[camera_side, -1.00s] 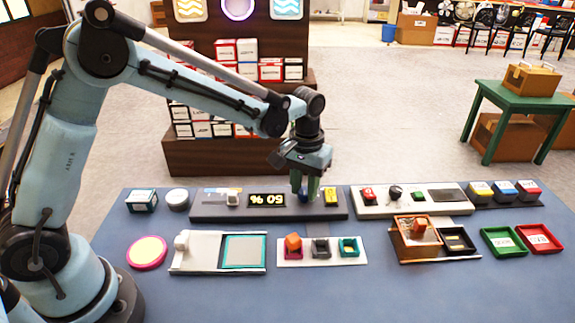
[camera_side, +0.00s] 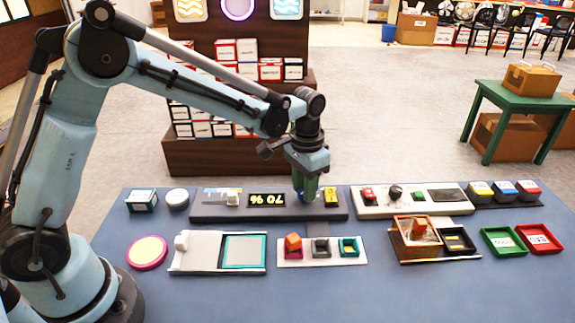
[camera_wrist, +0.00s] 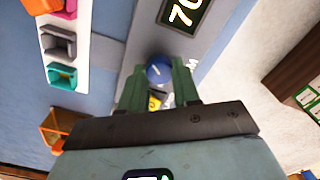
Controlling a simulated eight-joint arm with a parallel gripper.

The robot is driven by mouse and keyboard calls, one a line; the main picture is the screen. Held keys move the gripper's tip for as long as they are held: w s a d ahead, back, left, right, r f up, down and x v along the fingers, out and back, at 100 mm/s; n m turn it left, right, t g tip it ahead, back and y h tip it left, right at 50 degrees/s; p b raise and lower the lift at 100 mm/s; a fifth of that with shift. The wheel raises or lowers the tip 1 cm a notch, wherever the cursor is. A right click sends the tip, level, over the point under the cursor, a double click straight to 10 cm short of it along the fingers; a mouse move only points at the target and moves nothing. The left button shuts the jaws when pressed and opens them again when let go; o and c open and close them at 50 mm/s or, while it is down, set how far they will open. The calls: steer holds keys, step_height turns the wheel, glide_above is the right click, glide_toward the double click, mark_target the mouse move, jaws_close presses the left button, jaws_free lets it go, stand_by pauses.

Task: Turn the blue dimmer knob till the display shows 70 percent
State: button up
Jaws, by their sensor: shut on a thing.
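The blue dimmer knob (camera_wrist: 159,70) shows between my gripper's fingertips in the wrist view, with a white pointer line on top. In the side view my gripper (camera_side: 306,197) reaches down over the knob and mostly hides it. The gripper is shut on the knob, with green fingers on either side of it. The display (camera_side: 266,200) on the dark panel (camera_side: 225,213) reads 70 %. It also shows, cut off, in the wrist view (camera_wrist: 186,12), where "70" is legible.
A white panel (camera_side: 375,210) with several controls adjoins on the right. A tray with coloured holders (camera_side: 322,258) lies in front. Blue table (camera_side: 215,293) is free at the front.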

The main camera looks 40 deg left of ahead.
steer(key=shift+m, duration=0.5)
steer(key=o, duration=1.1)
steer(key=shift+c, duration=0.2)
steer(key=shift+r, duration=0.1)
step_height(320, 180, up, 12)
steer(key=s+a+f+n+t, duration=0.1)
steer(key=s+a+t, duration=0.2)
steer(key=s, duration=0.5)
steer(key=s+a+f+n+t, duration=0.1)
steer(key=s+a+t, duration=0.3)
steer(key=s, duration=0.4)
steer(key=shift+n, duration=0.8)
